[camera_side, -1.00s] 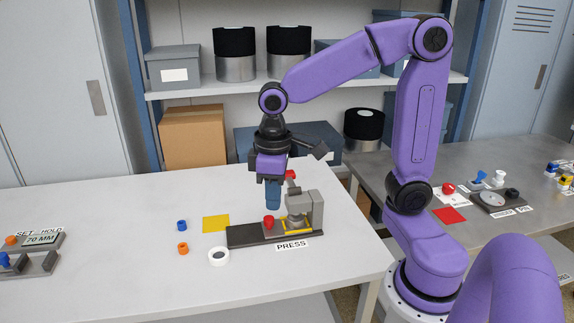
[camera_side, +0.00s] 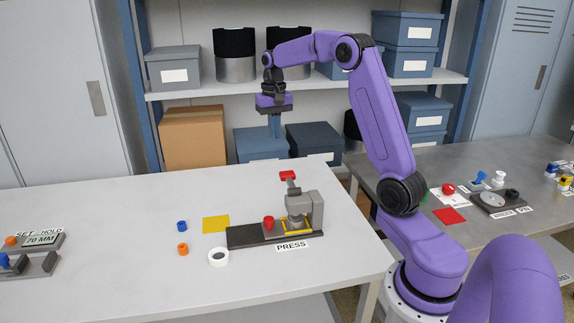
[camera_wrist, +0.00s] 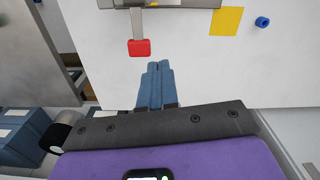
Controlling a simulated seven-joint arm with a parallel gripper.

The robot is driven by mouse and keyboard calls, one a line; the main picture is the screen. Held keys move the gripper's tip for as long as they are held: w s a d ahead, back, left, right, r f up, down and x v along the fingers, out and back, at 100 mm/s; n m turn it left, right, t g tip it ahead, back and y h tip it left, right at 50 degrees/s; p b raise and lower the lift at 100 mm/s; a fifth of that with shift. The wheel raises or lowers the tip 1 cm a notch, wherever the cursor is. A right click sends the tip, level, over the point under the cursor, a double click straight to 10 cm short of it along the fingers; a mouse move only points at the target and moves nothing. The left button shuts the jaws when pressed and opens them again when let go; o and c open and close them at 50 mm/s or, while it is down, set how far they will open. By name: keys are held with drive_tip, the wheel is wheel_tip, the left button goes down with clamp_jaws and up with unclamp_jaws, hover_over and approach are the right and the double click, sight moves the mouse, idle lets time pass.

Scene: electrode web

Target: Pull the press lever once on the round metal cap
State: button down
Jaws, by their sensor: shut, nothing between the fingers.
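The grey press (camera_side: 312,207) stands on a dark base on the white table, behind the PRESS label. Its lever has a red grip (camera_side: 287,175) that sticks up and back from the press; the grip also shows in the wrist view (camera_wrist: 139,47). A small round metallic part, which may be the cap (camera_side: 297,224), sits low in the press by a yellow-edged plate; the press partly hides it. My gripper (camera_side: 275,136) is shut and empty, above and behind the lever, apart from it. Its blue fingertips (camera_wrist: 160,66) are together in the wrist view.
A red knob (camera_side: 268,222) stands on the press base. A yellow square (camera_side: 216,224), a blue ring (camera_side: 182,226), an orange ring (camera_side: 182,249) and a white roll (camera_side: 218,258) lie left of it. Shelves with boxes (camera_side: 173,68) stand behind the table.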

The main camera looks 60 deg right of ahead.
drive_tip(key=m, duration=0.2)
hover_over(287, 172)
drive_tip(key=shift+f, duration=0.15)
drive_tip(key=shift+f, duration=0.1)
wheel_tip(287, 172, down, 14)
drive_tip(key=shift+r, duration=0.1)
idle(0.5)
idle(0.4)
